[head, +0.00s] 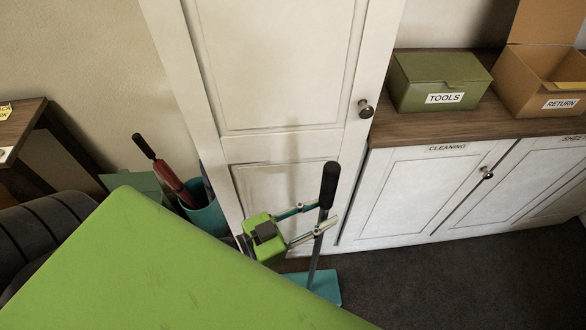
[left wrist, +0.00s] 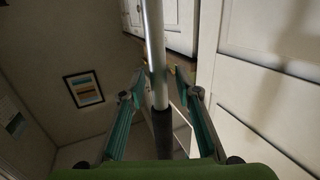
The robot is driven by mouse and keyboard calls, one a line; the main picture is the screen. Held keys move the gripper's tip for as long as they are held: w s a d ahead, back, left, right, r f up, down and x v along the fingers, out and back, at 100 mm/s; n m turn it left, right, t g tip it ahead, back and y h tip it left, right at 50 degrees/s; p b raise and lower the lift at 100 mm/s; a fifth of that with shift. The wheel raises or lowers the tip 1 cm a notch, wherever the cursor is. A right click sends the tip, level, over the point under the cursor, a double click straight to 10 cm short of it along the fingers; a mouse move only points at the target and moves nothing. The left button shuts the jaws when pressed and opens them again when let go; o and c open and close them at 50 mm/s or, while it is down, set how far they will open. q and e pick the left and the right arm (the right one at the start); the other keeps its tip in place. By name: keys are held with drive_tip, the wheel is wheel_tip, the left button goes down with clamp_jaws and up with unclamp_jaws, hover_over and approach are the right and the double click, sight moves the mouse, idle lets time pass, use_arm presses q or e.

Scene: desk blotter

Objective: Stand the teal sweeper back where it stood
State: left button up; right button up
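The teal sweeper (head: 325,285) stands about upright on the dark carpet in front of the white cabinets. It has a teal base, a grey shaft and a black handle grip (head: 329,186). My left gripper (head: 325,214) is around the upper shaft, just below the grip. Its two fingers lie on either side of the shaft and look spread apart. In the left wrist view the shaft (left wrist: 154,45) and black grip run between the fingers, with gaps visible on both sides. Part of the base is hidden behind my green arm. My right gripper is not in view.
A tall white cabinet door (head: 280,70) is close behind the gripper. The CLEANING cabinet (head: 425,190) carries a green TOOLS box (head: 440,82) and a cardboard RETURN box (head: 530,90). A teal bin (head: 208,215) holding umbrella-like items stands left. Carpet at the lower right (head: 460,285) is clear.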

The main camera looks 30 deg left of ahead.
use_arm(q)
drive_tip(key=r+b+v, duration=0.1)
drive_tip(key=b+v, duration=0.1)
drive_tip(key=v, duration=1)
drive_tip(key=a+f+n+g+y, duration=0.2)
drive_tip(key=a+f+y, duration=0.2)
drive_tip(key=f, duration=1)
drive_tip(key=a+f+n+g+y, duration=0.1)
drive_tip(key=a+f+n+y, duration=0.25)
drive_tip(key=f, duration=1.05)
drive_tip(key=s+d+f+m+g+y, duration=0.1)
drive_tip(key=s+f+g, duration=0.9)
drive_tip(key=s+f, duration=1.1)
wheel_tip(320, 180, down, 3)
drive_tip(key=shift+d+r+y, duration=0.25)
drive_tip(key=shift+d+y, duration=0.2)
drive_tip(key=shift+d, duration=0.5)
drive_tip(key=shift+s, duration=0.1)
